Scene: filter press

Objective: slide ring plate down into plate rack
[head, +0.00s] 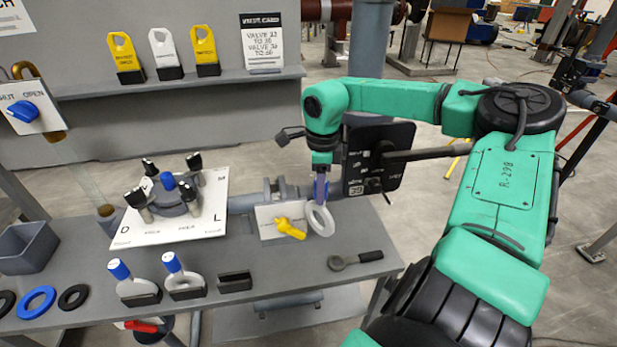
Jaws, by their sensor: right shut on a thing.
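My right gripper (320,180) points down above the right part of the bench and is shut on the ring plate (329,222). The ring plate is a pale ring hanging below the fingers, beside a yellow-handled valve; the upper part of the plate is hidden by the gripper. I cannot tell whether it touches anything below. A black plate rack (235,282) with an empty slot sits at the front of the bench, left of and nearer than the held plate. Two blue-topped plates (131,285) (184,281) stand upright in similar black racks to its left. My left gripper is not in view.
A dark-handled tool (357,260) lies right of the empty rack. A valve with a yellow handle (290,229) is close to the held plate. A white board with a round flange (176,208) stands left. Rings (36,302) and a grey bin (27,248) are far left.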

